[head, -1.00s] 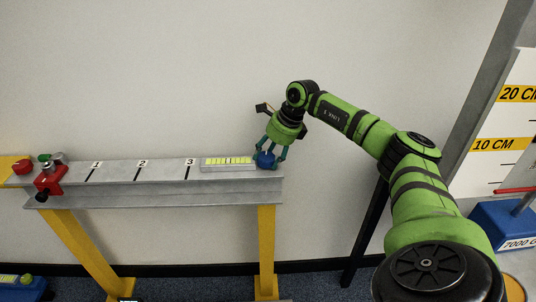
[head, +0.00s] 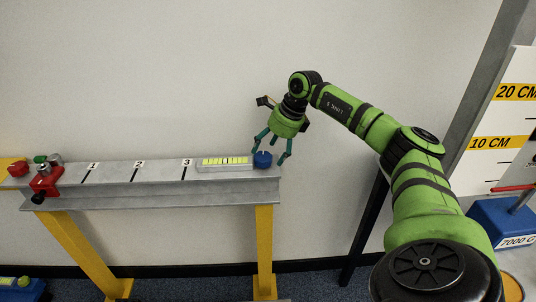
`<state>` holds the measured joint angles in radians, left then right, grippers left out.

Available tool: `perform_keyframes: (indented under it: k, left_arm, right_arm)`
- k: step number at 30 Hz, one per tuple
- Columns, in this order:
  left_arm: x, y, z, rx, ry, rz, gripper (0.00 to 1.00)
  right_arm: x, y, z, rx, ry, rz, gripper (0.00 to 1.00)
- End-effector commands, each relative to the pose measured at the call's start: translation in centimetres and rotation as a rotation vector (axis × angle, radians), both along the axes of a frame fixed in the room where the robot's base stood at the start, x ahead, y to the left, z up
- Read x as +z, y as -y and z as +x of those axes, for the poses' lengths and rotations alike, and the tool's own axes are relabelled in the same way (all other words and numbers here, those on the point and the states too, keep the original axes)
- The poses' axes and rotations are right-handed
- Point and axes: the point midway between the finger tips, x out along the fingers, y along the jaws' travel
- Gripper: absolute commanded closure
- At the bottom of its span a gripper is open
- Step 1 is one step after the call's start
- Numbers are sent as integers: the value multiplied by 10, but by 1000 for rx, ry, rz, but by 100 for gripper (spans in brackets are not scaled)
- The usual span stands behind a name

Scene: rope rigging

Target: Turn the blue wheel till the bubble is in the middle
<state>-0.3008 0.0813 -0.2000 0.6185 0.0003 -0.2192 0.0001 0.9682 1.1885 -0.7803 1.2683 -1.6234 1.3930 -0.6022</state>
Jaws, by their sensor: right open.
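The blue wheel (head: 262,159) sits on top of the grey beam (head: 150,188) near its right end. The level vial (head: 226,161) is a yellow-green strip in a grey holder just left of the wheel. The bubble is too small to tell its place. My right gripper (head: 270,156) hangs over the beam's right end, fingers pointing down and spread. One finger is near the wheel's upper left, the other stands apart to its right. It holds nothing. My left gripper is out of view.
A red clamp (head: 46,181) and small knobs sit at the beam's left end. Marks 1, 2 and 3 run along the beam top. Yellow legs (head: 264,245) hold it up. A height scale (head: 497,140) and blue block (head: 505,222) stand at the right. The wall behind is bare.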

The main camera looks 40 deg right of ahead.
Motion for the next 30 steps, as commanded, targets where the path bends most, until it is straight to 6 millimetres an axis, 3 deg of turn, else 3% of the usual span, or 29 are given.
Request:
perform_keyframes:
  k: [6, 12, 18, 30]
  left_arm:
    - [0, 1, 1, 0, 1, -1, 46]
    - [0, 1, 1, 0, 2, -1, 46]
    - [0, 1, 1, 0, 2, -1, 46]
    - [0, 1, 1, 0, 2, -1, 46]
  right_arm:
    - [46, 12, -16, -2, 3, -2, 24]
    - [75, 19, -26, -3, 1, -1, 24]
    - [86, 22, -31, -2, -3, -1, 24]
    - [86, 22, -31, -2, -3, -1, 24]
